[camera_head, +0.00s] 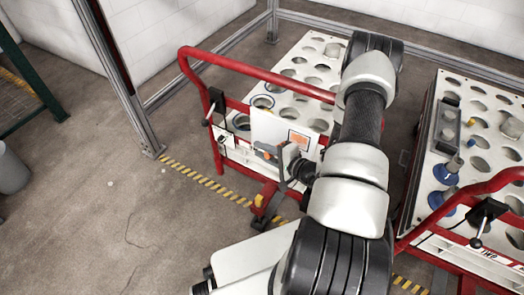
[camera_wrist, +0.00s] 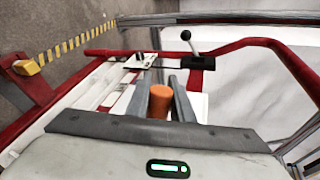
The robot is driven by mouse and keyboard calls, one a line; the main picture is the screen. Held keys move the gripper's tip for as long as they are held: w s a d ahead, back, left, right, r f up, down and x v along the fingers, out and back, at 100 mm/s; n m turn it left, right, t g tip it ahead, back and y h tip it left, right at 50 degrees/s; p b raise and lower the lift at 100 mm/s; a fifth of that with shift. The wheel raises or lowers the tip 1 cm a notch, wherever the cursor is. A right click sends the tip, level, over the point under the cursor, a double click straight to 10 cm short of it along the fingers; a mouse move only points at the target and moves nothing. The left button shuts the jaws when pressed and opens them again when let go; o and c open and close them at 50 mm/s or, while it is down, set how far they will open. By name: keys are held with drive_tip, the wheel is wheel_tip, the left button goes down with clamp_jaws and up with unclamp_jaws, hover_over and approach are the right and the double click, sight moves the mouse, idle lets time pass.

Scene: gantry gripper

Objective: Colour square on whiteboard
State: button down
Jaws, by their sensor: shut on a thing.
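The whiteboard (camera_head: 268,128) is a white panel upright on the front of the left red-framed cart. A small square (camera_head: 299,138) on its right part shows orange colour; how fully it is filled is too small to tell. My gripper (camera_head: 271,153) is in front of the board's lower part, left of and below the square. It is shut on an orange marker (camera_wrist: 159,102), seen between the two grey fingers in the wrist view. Whether the marker's tip touches the board cannot be told. The square is not visible in the wrist view.
The left cart (camera_head: 262,68) has a red rail and a white top with round holes. A black-knobbed lever (camera_head: 211,108) stands left of the board. A second cart (camera_head: 484,130) with items is at right. A yellow-black floor stripe (camera_head: 205,180) runs in front. Floor at left is free.

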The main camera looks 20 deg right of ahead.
drive_tip(key=shift+w+d, duration=0.5)
drive_tip(key=shift+d, duration=0.2)
drive_tip(key=shift+s+b, duration=0.1)
drive_tip(key=shift+b, duration=0.2)
drive_tip(key=shift+s+d+b, duration=0.15)
drive_tip(key=shift+s+d, duration=0.35)
drive_tip(key=shift+s, duration=0.2)
drive_tip(key=shift+s+d+b, duration=0.15)
drive_tip(key=shift+s+d, duration=0.35)
drive_tip(key=shift+s, duration=0.2)
drive_tip(key=shift+s+d+b, duration=0.7)
drive_tip(key=shift+s+d, duration=0.45)
drive_tip(key=shift+s, duration=0.15)
drive_tip(key=w+a+b, duration=0.2)
drive_tip(key=w+a, duration=0.2)
drive_tip(key=w, duration=0.1)
drive_tip(key=shift+w+a, duration=0.2)
drive_tip(key=shift+w, duration=0.1)
drive_tip(key=shift+a, duration=0.1)
